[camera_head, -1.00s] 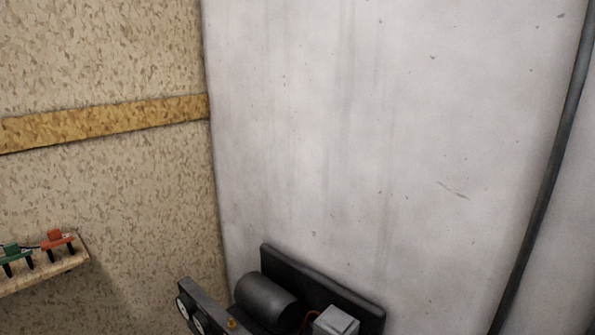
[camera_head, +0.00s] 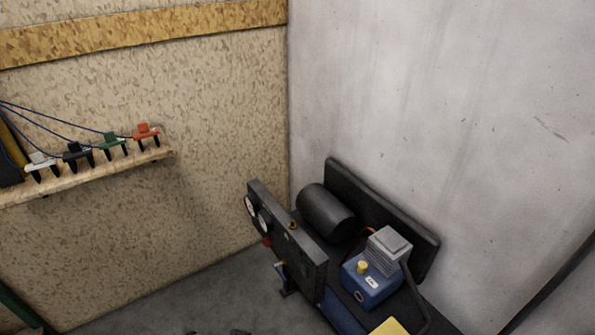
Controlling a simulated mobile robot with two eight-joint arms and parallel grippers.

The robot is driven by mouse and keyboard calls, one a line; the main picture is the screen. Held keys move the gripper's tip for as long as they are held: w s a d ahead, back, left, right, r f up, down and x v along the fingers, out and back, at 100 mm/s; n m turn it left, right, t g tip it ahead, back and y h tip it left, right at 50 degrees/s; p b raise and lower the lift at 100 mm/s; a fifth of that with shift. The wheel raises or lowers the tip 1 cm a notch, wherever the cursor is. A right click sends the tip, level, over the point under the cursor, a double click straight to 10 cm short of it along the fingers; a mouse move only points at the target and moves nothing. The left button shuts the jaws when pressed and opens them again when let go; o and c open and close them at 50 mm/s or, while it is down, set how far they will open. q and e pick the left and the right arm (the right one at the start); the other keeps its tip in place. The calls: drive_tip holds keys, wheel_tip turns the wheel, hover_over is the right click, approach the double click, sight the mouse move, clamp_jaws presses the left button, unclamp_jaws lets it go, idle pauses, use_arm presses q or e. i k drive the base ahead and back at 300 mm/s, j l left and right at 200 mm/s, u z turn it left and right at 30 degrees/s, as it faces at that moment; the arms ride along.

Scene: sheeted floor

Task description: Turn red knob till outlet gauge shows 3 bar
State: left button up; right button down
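The red knob (camera_head: 267,242) is small and sits low on the left face of a dark upright panel (camera_head: 305,251), below two white round gauges. One gauge (camera_head: 250,206) is at the panel's far end and the other gauge (camera_head: 263,222) is just nearer. Both are seen at a steep angle; I cannot read their needles or tell which is the outlet gauge. Neither of my grippers can be made out; only small dark shapes cut off at the bottom edge show, and I cannot tell what they are.
Behind the panel stands a compressor with a dark cylinder (camera_head: 326,211), a blue motor box (camera_head: 371,279) and a black backplate (camera_head: 384,217). A wooden shelf (camera_head: 101,173) with coloured clamps is on the left wall. Grey floor (camera_head: 190,292) left of the panel is clear.

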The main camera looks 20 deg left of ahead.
sight(267, 242)
drive_tip(key=i+j+u, duration=0.2)
drive_tip(key=i+j, duration=0.15)
drive_tip(key=j, duration=0.2)
drive_tip(key=i+j+u, duration=0.2)
drive_tip(key=i+j, duration=0.2)
